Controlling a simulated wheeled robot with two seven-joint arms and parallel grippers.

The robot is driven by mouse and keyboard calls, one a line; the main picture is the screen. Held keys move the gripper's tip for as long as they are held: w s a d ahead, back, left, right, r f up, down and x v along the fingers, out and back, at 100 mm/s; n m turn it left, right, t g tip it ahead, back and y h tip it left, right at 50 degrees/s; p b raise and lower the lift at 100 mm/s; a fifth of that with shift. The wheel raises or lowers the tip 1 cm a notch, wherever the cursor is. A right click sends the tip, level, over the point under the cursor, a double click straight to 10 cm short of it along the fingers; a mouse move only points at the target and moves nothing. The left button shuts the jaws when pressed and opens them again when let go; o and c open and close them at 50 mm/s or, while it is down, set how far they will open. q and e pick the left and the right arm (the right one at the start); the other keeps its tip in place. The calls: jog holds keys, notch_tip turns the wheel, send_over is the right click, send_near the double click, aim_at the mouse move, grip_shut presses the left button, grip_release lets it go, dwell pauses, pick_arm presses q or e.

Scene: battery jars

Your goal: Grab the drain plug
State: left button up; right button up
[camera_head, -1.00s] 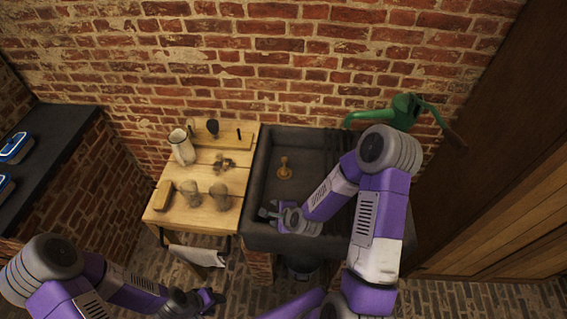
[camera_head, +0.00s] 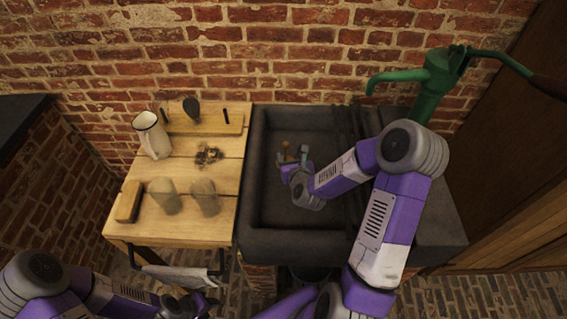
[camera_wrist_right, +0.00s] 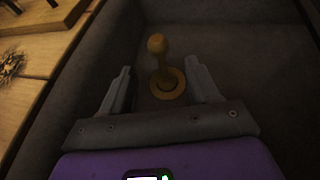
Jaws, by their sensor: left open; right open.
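The drain plug (camera_wrist_right: 158,46) is a yellow-brown knob on a stem, standing upright in a round ring at the bottom of the dark stone sink (camera_head: 258,190). In the head view the plug (camera_head: 285,146) is partly hidden by my right gripper. My right gripper (camera_head: 294,159) is inside the sink, open, just in front of the plug. In the right wrist view its fingers (camera_wrist_right: 160,80) stand apart on either side of the plug's stem, with no visible contact. My left gripper (camera_head: 202,300) is open and low at the front, below the wooden table, away from the sink.
A wooden table (camera_head: 222,155) left of the sink carries a white jug (camera_head: 152,137), two jars (camera_head: 204,197), a brush-like block (camera_head: 129,201) and dark scraps (camera_head: 208,154). A green hand pump (camera_head: 432,85) stands at the sink's back right. A cloth (camera_head: 180,276) hangs at the table's front.

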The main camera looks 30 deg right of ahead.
aim_at(287, 149)
jog(key=shift+r+b+x, duration=0.15)
jog(key=shift+b+x, duration=0.15)
jog(key=shift+x, duration=1.45)
jog(key=shift+r+b+x, duration=0.15)
jog(key=shift+b+x, duration=0.1)
jog(key=shift+x, duration=1.55)
jog(key=shift+w, duration=0.1)
jog(key=shift+c, duration=0.4)
grip_shut()
